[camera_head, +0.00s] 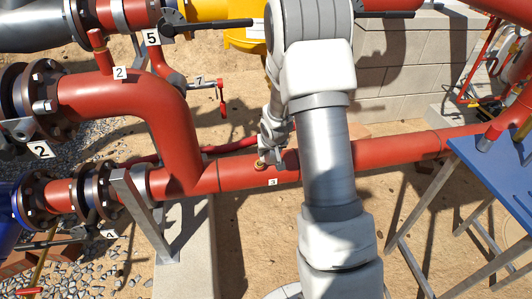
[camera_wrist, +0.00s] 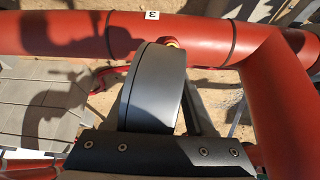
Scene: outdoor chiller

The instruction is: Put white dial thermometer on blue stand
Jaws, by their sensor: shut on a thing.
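The dial thermometer (camera_wrist: 155,90) shows in the wrist view as a round grey case seen nearly edge-on; its white face is turned away. It is at the red pipe, beside a small brass fitting (camera_wrist: 173,43). My gripper (camera_wrist: 162,150) is shut on the thermometer; one dark jaw plate shows along the bottom of the wrist view. In the head view my gripper (camera_head: 270,153) is low over the pipe, partly hidden behind my arm, and the brass fitting (camera_head: 259,164) shows beside it. The blue stand (camera_head: 500,172) is at the right, with a flat blue top on metal legs.
The long red pipe (camera_head: 390,152) runs across the middle toward the stand. A larger red pipe (camera_head: 120,100) bends down at the left, with flanges and valves. Sandy ground (camera_head: 400,270) lies open before the stand.

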